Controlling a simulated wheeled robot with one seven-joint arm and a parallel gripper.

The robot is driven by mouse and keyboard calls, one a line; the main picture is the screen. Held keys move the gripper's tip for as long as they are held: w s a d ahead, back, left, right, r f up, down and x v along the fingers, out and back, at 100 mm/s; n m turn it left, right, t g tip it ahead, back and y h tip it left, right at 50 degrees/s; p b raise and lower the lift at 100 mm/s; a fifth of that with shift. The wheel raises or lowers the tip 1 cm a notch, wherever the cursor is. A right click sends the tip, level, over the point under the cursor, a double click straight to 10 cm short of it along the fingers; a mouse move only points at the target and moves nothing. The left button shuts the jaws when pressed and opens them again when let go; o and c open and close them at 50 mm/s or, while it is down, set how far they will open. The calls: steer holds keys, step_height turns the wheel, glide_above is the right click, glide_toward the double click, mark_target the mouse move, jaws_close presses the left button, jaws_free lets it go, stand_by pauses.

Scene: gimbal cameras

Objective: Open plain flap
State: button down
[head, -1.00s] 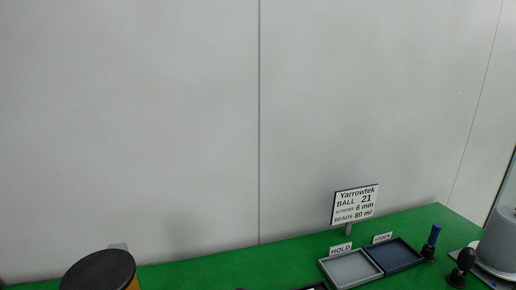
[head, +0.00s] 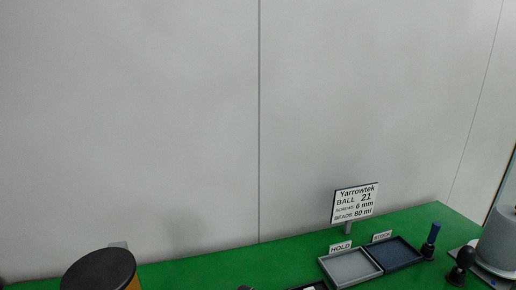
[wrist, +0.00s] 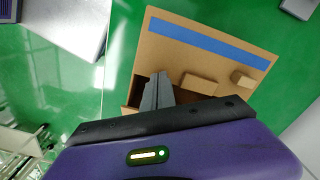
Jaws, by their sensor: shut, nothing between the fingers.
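A tan cardboard piece (wrist: 160,58) with a wide blue stripe (wrist: 208,40) shows in the wrist view, over the green surface. A plain tan block or panel (wrist: 199,84) and a smaller tan piece (wrist: 243,79) lie on its near side. A dark brown opening shows beside my fingers. My gripper (wrist: 158,82) is shut and empty, its grey fingers in front of the opening and left of the plain piece. I cannot tell whether the fingers touch the cardboard. My purple gripper body hides the near side. The cardboard is not clearly visible in the head view.
In the head view, a grey HOLD tray (head: 347,281) and a dark blue STOCK tray (head: 413,258) stand on the green table (head: 225,266). A sign (head: 354,204), a blue-handled tool (head: 432,238) and a black knob (head: 464,260) stand nearby. A pale wall rises behind.

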steer(key=shift+w+d+p, duration=0.5)
steer(key=shift+d, duration=1.15)
steer(key=shift+w+d+p, duration=0.45)
steer(key=shift+d, duration=1.2)
steer(key=shift+w+d+p, duration=0.5)
steer(key=shift+d, duration=1.15)
steer(key=shift+a, duration=0.15)
steer(key=shift+s+a, duration=0.25)
steer(key=shift+a, duration=0.4)
steer(key=shift+s+a, duration=0.2)
steer(key=shift+a, duration=0.45)
step_height(320, 180, up, 6)
steer(key=p, duration=0.4)
steer(key=shift+r+p, duration=0.15)
steer(key=shift+p, duration=0.15)
steer(key=shift+r, duration=2.9)
steer(key=shift+w, duration=0.1)
